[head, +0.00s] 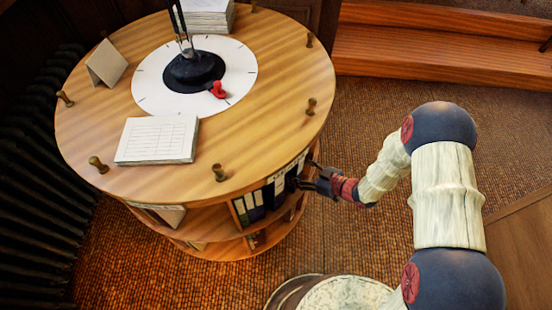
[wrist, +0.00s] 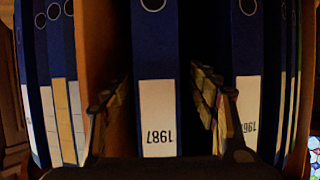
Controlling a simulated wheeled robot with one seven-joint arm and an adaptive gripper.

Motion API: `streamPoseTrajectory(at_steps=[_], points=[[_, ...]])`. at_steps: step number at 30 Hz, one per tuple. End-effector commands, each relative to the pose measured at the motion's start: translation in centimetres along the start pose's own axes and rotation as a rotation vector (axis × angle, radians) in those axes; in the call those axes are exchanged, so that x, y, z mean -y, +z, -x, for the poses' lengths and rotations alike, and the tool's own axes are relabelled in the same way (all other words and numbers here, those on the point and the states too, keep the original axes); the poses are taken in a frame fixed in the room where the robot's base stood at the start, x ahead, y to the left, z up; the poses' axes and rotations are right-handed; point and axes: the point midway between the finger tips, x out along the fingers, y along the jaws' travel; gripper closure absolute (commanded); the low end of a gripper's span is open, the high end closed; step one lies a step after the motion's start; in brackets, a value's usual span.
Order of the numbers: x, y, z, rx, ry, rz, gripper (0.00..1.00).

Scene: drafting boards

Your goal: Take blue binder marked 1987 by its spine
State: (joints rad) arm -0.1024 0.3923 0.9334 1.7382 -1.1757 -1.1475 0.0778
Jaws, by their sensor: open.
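The blue binder marked 1987 (wrist: 155,50) stands upright in the middle of the wrist view, its white label upside down in that picture. My gripper (wrist: 158,105) is open, with one finger on each side of this binder's spine. Gaps show between the fingers and the binder, and I cannot tell whether either finger touches it. In the head view my gripper (head: 306,183) is at the side of the round table, at the shelf opening. The binder there is partly hidden and its mark cannot be read.
Another labelled blue binder (wrist: 247,50) stands close to the right finger. Several binders (wrist: 55,80) stand at the left, past a wooden divider (wrist: 97,45). The round wooden table (head: 290,75) has pegs on its rim and a paper stack (head: 158,138) on top. Carpet (head: 360,120) is clear at the right.

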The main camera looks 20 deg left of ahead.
Motion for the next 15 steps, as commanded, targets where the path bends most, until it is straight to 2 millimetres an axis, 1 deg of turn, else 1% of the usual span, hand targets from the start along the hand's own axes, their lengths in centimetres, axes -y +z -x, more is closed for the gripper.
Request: streamPoseTrajectory(at_steps=[9,12,15], points=[[-0.2,0.1,-4.3,0.0,-0.002,0.002,0.41],[-0.2,0.0,-5.1,0.001,-0.002,0.001,0.41],[-0.3,-0.1,-5.3,0.001,0.0,-0.001,0.41]])
